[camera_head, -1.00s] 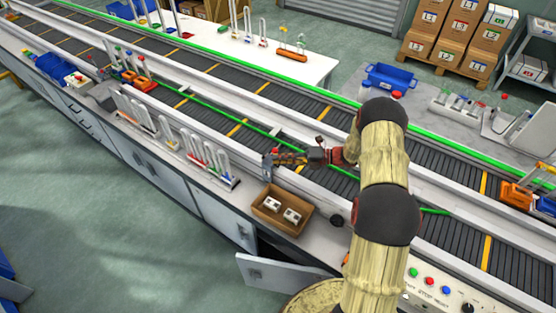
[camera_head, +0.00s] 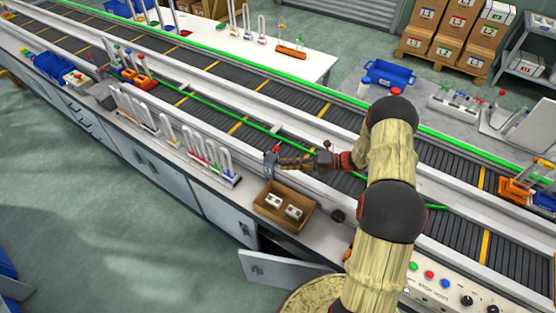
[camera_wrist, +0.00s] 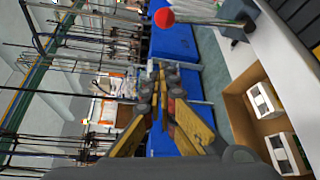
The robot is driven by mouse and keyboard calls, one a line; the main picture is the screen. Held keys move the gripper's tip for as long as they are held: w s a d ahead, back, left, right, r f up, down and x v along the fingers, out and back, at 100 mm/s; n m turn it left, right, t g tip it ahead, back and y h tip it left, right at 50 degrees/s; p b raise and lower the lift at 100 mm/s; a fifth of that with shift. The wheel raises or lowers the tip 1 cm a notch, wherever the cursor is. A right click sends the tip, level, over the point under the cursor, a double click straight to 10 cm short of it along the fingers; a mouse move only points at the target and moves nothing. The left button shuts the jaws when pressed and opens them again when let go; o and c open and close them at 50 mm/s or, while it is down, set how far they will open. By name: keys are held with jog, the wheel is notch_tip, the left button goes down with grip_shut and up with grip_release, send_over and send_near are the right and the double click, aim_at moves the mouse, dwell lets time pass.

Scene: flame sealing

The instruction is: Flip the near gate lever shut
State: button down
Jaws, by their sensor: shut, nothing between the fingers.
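The near gate lever has a red ball knob (camera_head: 276,149) and a grey bracket (camera_head: 271,165) at the near edge of the conveyor. In the wrist view the red knob (camera_wrist: 164,17) is at the top, with its rod running right to a dark pivot (camera_wrist: 236,16). My gripper (camera_head: 284,163) is beside the bracket in the head view, just right of and below the knob. In the wrist view my gripper (camera_wrist: 167,86) has its fingers together and empty, with a visible gap in the picture between them and the knob. Whether they touch the bracket cannot be told.
A brown box (camera_head: 262,203) with two white parts stands on the near ledge, close to my gripper. A rack of clear tubes (camera_head: 225,180) stands left of the bracket. A cabinet door (camera_head: 285,270) hangs open below. A green rail (camera_head: 235,117) runs along the belt.

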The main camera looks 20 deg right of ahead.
jog(key=f+v, duration=0.1)
jog(key=v, duration=0.5)
jog(key=shift+r, duration=0.3)
jog(key=shift+d, duration=0.1)
